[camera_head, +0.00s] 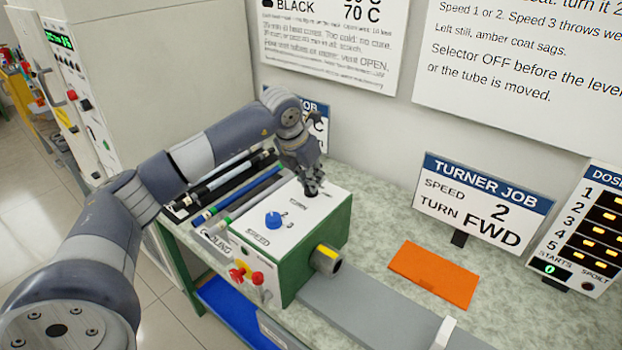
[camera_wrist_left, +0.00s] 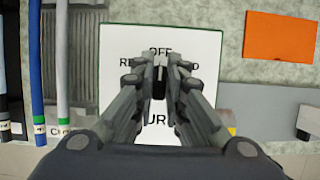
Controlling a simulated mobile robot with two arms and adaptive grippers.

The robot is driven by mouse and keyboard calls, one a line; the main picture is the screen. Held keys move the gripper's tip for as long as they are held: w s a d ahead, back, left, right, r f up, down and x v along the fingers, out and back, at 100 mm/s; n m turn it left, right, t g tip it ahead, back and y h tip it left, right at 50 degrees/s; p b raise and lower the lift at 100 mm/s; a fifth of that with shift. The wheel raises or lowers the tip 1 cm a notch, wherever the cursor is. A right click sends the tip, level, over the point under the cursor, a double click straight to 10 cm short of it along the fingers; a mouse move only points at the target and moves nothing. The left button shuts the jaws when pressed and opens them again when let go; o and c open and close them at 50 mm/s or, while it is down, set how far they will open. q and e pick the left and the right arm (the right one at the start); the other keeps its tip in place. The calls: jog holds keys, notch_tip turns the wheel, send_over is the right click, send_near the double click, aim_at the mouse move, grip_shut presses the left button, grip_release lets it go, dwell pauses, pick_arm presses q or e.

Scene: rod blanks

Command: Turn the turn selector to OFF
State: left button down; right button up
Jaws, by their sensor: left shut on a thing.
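The turner box (camera_head: 318,232) is green with a white top and stands on the speckled bench. Its turn selector, a dark knob (camera_wrist_left: 159,82), sits near the back of the top, by the label TURN. My left gripper (camera_head: 312,190) comes down over it and is shut on it; the wrist view shows the fingertips (camera_wrist_left: 159,77) at both sides of the knob. The fingers hide most of the knob and part of the labels, so I cannot read its exact setting. OFF shows partly above the fingers. A blue speed knob (camera_head: 273,220) stands nearer the front. My right gripper is not in view.
Rods (camera_head: 237,196) lie left of the box. An orange mat (camera_head: 434,274) lies to the right. The turner job sign (camera_head: 480,203) reads speed 2, turn FWD. A grey rail (camera_head: 375,318) runs right from the box.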

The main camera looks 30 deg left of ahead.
pick_arm(q)
jog(key=shift+s+d+f, duration=0.15)
jog(key=shift+s+f, duration=0.05)
jog(key=shift+f, duration=0.2)
jog(key=c, duration=1.6)
grip_release()
jog(key=shift+c, duration=0.2)
jog(key=shift+w, duration=0.1)
jog(key=shift+r, duration=0.1)
jog(key=v, duration=1.2)
jog(key=shift+w, duration=0.1)
